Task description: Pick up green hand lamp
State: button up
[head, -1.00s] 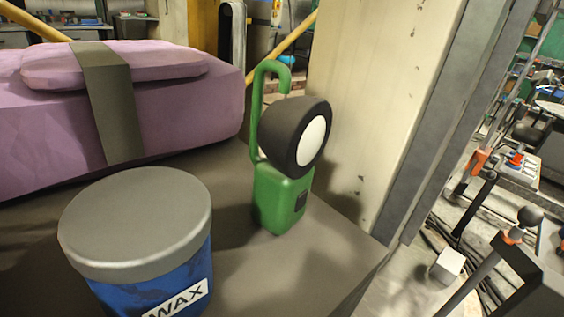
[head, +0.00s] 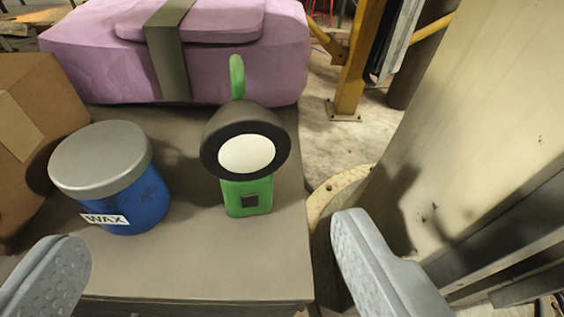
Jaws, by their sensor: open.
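The green hand lamp (head: 248,197) stands upright on a grey-brown tabletop (head: 190,265), near its right edge. It has a green body, a round black head with a white lens facing me, and a green handle showing above the head. My gripper (head: 212,265) shows as two grey fingers at the lower left and lower right of the view. The fingers are wide apart with nothing between them. The lamp is beyond the fingertips, ahead of the gap and apart from both fingers.
A blue wax tub (head: 140,203) with a grey lid stands left of the lamp. A cardboard box (head: 40,120) is at the far left. A purple strapped bundle (head: 100,55) lies behind. A pale pillar (head: 450,130) rises on the right, beyond the table edge.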

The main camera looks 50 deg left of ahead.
aim_at(247, 145)
jog(key=shift+n+g, duration=0.4)
jog(key=shift+g, duration=0.2)
jog(key=x, duration=0.3)
jog(key=w+x, duration=0.1)
jog(key=x, duration=0.2)
jog(key=d+x, duration=0.1)
jog(key=x, duration=0.2)
jog(key=shift+w+a+f, duration=0.1)
jog(key=shift+w+f, duration=0.1)
jog(key=shift+w, duration=0.2)
jog(key=shift+x, duration=3.2)
jog(key=shift+w+d+f, duration=0.1)
jog(key=shift+w+d, duration=0.1)
jog(key=c, duration=1.2)
